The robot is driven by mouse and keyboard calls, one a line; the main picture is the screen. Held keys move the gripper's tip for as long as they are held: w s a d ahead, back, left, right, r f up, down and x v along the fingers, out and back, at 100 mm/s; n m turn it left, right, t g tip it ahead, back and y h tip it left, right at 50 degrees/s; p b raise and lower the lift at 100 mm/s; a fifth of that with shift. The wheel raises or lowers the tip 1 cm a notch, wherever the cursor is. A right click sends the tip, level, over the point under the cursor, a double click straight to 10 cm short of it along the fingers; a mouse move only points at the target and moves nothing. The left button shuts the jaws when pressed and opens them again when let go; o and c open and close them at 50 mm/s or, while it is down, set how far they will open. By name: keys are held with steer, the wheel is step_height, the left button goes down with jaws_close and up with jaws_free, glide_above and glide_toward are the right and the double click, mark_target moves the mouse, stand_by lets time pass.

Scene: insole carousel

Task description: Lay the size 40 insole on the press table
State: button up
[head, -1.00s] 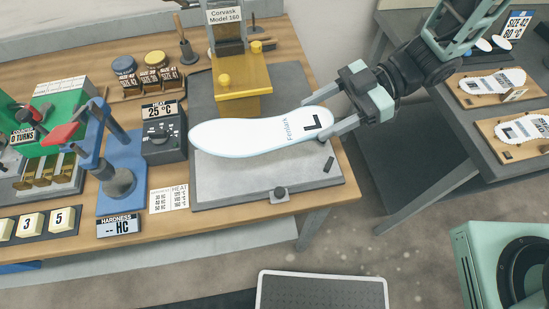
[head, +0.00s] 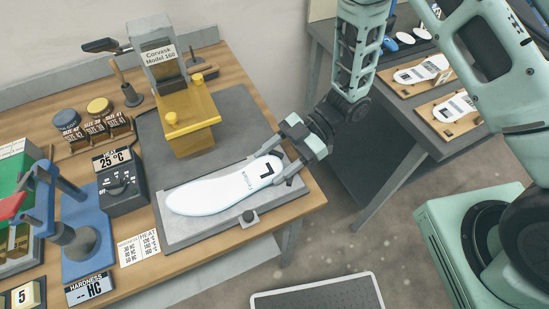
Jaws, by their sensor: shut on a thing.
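A white insole (head: 222,194) marked with a black L lies along the grey press table (head: 180,229), its toe end pointing left. It looks flat on or just above the surface; I cannot tell which. My gripper (head: 279,170) is shut on the heel end at the right, with a finger on each side. The size marking on the insole is too small to read. The yellow press head (head: 187,122) of the Corvask Model 160 stands raised behind the table.
A heat box (head: 122,189) reading 25 °C and a blue hardness tester (head: 85,236) stand left of the press. Size-labelled stamps (head: 97,129) stand behind them. A side table (head: 395,88) at the right holds more insoles on wooden boards.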

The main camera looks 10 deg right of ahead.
steer(key=shift+f+b, duration=0.35)
steer(key=shift+f, duration=0.25)
steer(key=o, duration=1)
steer(key=shift+r, duration=0.2)
steer(key=r+b+v, duration=0.1)
steer(key=b+v, duration=0.1)
steer(key=v, duration=1)
steer(key=w+a+r+m+t+h, duration=0.65)
steer(key=w+r+t, duration=0.2)
steer(key=t, duration=0.25)
steer(key=s+d+r+m+g+h, duration=0.1)
steer(key=s+m+g, duration=0.1)
steer(key=s, duration=0.6)
steer(key=s+d+r+m+g+h, duration=0.1)
steer(key=s+d+m+h, duration=0.1)
steer(key=s, duration=0.6)
steer(key=s+d+r+m+g+h, duration=0.1)
steer(key=s+m, duration=0.3)
steer(key=s, duration=0.4)
steer(key=shift+s+d+r+g+h, duration=0.15)
steer(key=shift+r+g+h, duration=0.2)
steer(key=shift+g+h, duration=0.45)
